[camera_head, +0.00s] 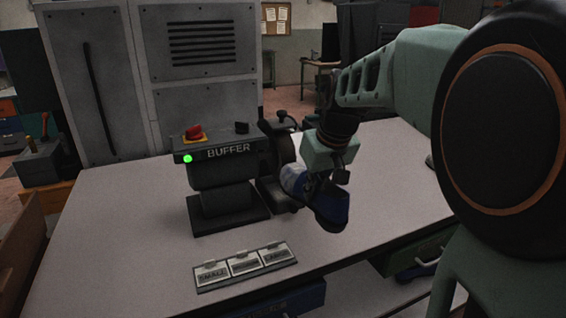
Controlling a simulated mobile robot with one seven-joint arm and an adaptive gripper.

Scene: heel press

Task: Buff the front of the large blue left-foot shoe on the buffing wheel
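The blue shoe (333,207) hangs from my gripper (328,184) above the table, right of the buffer (222,172). The shoe's size and foot side cannot be read from here.
The buffer has a lit green lamp (187,159), a red button (195,132) and a dark knob (241,127). A label plate (245,266) lies at the front of the table (130,230). A grey cabinet (205,75) stands behind. The table's left part is clear.

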